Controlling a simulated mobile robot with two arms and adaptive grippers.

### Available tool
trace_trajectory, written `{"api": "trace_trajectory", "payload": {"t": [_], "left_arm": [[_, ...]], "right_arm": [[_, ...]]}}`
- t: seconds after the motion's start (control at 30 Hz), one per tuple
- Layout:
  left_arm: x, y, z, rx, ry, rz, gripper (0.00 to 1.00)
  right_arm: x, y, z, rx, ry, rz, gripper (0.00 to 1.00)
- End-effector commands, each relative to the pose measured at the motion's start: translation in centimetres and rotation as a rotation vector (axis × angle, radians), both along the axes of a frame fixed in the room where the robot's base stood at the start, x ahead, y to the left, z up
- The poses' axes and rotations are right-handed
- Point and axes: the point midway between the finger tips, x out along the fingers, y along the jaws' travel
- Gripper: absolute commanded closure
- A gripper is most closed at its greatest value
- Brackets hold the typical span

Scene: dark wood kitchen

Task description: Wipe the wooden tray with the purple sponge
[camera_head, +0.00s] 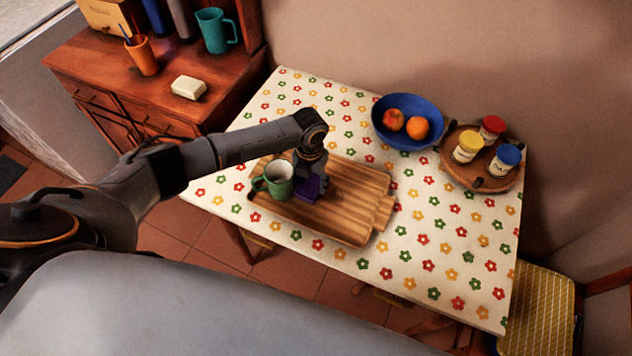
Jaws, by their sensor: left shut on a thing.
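The wooden tray (352,205) lies flat on the flower-patterned tablecloth, with its handle pointing right. My left gripper (310,172) points down over the tray's left half and is shut on the purple sponge (308,190). The sponge is low at the tray's surface; I cannot tell whether it touches. A green mug (279,181) stands on the tray's left part, close beside the sponge. The gripper hides part of the sponge and the tray behind it. My right gripper is not in view.
A blue bowl (408,139) with two fruits stands behind the tray. A round wooden tray (462,176) with several capped jars stands at the right. The table's front right (410,265) is clear. A wooden cabinet (190,118) stands at the left.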

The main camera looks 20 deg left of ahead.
Motion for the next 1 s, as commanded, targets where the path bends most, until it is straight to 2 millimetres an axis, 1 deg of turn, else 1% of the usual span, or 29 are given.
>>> {"api": "trace_trajectory", "payload": {"t": [0.03,0.17,0.43,0.67,1.0], "left_arm": [[-0.2,0.3,-0.2,0.007,0.004,0.001,0.70],[-0.2,-0.2,-0.2,0.006,0.006,0.000,0.70],[-0.4,-2.7,-0.1,0.001,0.006,-0.004,0.70],[-0.4,-3.5,-0.1,0.000,0.006,-0.002,0.70],[-0.4,-6.0,0.2,0.002,0.005,-0.002,0.70]], "right_arm": [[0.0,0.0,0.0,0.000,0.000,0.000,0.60],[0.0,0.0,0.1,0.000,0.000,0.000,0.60],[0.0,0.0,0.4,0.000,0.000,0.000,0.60],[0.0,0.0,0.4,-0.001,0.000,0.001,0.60],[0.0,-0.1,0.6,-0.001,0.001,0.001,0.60]]}}
